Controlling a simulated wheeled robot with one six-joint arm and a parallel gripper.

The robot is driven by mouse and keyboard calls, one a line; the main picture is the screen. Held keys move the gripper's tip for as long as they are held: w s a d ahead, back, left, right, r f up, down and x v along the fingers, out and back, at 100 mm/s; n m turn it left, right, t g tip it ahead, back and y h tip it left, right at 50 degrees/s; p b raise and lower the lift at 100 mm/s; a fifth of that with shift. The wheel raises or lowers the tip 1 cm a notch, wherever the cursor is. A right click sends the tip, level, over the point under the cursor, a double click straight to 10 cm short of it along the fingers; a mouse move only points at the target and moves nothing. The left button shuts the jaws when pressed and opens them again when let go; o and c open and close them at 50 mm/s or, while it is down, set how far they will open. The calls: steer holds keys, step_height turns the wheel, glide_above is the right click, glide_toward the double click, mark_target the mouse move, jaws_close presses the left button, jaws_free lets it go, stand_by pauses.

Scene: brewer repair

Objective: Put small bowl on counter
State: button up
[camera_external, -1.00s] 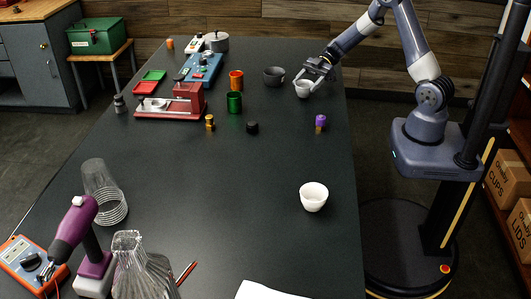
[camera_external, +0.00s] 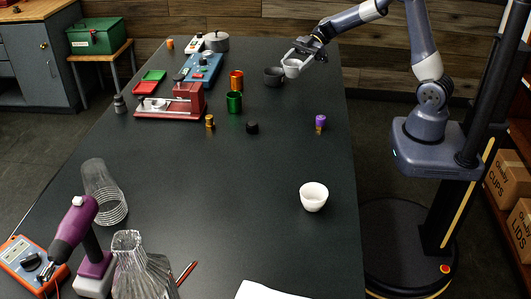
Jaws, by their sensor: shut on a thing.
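Another white bowl (camera_external: 313,197) stands upright on the near right part of the table. The long dark table (camera_external: 250,165) may be the counter; a grey cabinet with a wooden top (camera_external: 30,22) stands at the far left.
Orange (camera_external: 236,80) and green (camera_external: 234,102) cups, a black knob (camera_external: 252,128) and a purple-topped piece (camera_external: 320,122) stand on the table. A red device (camera_external: 185,102) is further left. The table's middle is clear. Glassware (camera_external: 140,270) is in front.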

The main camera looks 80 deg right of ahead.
steer(key=w+a+p, duration=0.1)
steer(key=w+a, duration=0.3)
steer(key=a, duration=0.3)
steer(key=w+a+r, duration=0.1)
steer(key=w+a, duration=0.2)
steer(key=a, duration=0.3)
steer(key=w+a+p, duration=0.1)
steer(key=w+a, duration=0.3)
steer(key=a, duration=0.3)
steer(key=s+a+f+m+t+h, duration=0.1)
steer(key=s+a, duration=0.1)
steer(key=a, duration=1.8)
steer(key=f, duration=0.3)
steer(key=f+b, duration=0.1)
steer(key=f, duration=0.2)
steer(key=f+b, duration=0.1)
steer(key=f, duration=0.3)
steer(key=shift+w, duration=0.25)
steer(key=shift+f+b, duration=0.2)
steer(key=shift+b, duration=0.15)
steer(key=o, duration=1)
steer(key=shift+o, duration=0.2)
steer(key=shift+r, duration=0.1)
